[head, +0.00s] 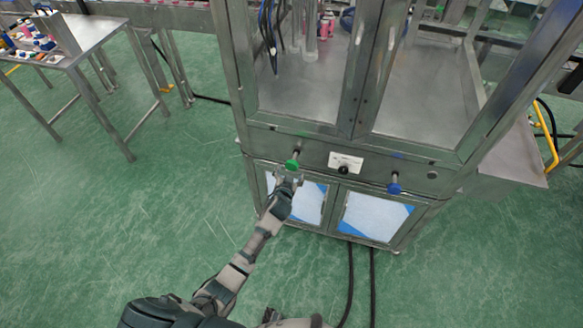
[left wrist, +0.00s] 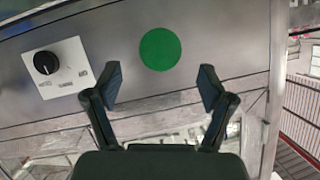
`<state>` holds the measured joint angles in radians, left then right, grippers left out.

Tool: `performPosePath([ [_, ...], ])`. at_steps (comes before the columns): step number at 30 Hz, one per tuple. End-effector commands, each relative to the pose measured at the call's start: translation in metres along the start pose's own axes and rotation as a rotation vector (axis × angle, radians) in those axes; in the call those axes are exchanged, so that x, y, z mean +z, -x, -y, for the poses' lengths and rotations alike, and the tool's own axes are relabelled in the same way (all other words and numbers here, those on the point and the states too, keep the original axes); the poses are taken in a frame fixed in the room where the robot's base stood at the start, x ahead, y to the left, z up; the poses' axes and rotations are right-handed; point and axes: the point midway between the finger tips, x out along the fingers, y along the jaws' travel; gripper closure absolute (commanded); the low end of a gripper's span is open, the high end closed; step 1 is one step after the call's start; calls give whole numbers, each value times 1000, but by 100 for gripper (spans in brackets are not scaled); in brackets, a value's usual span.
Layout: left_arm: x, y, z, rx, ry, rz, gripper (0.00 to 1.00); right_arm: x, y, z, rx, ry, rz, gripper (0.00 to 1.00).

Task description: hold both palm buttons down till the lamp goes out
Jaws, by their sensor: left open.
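The green palm button (head: 292,164) sticks out on a stem from the front panel of the steel machine. It also shows as a flat green disc in the left wrist view (left wrist: 160,49). The blue palm button (head: 394,189) sticks out further right on the same panel. My left gripper (head: 288,178) is just in front of and below the green button. In the left wrist view its two fingers (left wrist: 161,86) are spread and empty, with the green disc beyond them. I cannot tell if they touch it. No lit lamp can be made out. My right gripper is out of view.
A white plate with a black knob (head: 345,163) sits between the buttons. Glazed doors (head: 372,216) lie below the panel. A steel table (head: 85,48) with small items stands at the left. Black cables (head: 350,285) run over the open green floor.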

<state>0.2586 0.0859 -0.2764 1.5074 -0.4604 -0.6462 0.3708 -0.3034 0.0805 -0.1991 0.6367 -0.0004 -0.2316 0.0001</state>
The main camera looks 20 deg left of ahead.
Motion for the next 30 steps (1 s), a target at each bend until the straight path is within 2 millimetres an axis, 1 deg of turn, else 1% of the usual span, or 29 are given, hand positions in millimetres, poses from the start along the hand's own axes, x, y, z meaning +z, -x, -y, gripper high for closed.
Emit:
performPosePath([
  [1,-1,-11,0,-1,-1,1,19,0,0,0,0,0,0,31],
  [3,-1,-23,0,-1,-1,0,19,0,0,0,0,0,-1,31],
  [6,-1,-38,0,0,1,0,19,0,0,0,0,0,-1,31],
  [9,-1,-48,0,-1,1,-2,19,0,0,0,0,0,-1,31],
  [15,-1,-57,0,0,1,-2,19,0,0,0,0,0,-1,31],
  [22,0,-58,0,0,1,-2,19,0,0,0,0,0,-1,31],
  [23,0,-58,0,0,1,-2,21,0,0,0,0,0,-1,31],
  [24,0,-58,0,0,1,-2,31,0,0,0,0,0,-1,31],
  [26,0,-58,0,0,1,-2,46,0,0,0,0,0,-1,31],
  [27,0,-58,0,0,1,-2,56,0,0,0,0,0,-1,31],
  [29,0,-58,0,0,1,-2,71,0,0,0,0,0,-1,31],
  [30,0,-58,0,1,1,-2,81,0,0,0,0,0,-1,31],
])
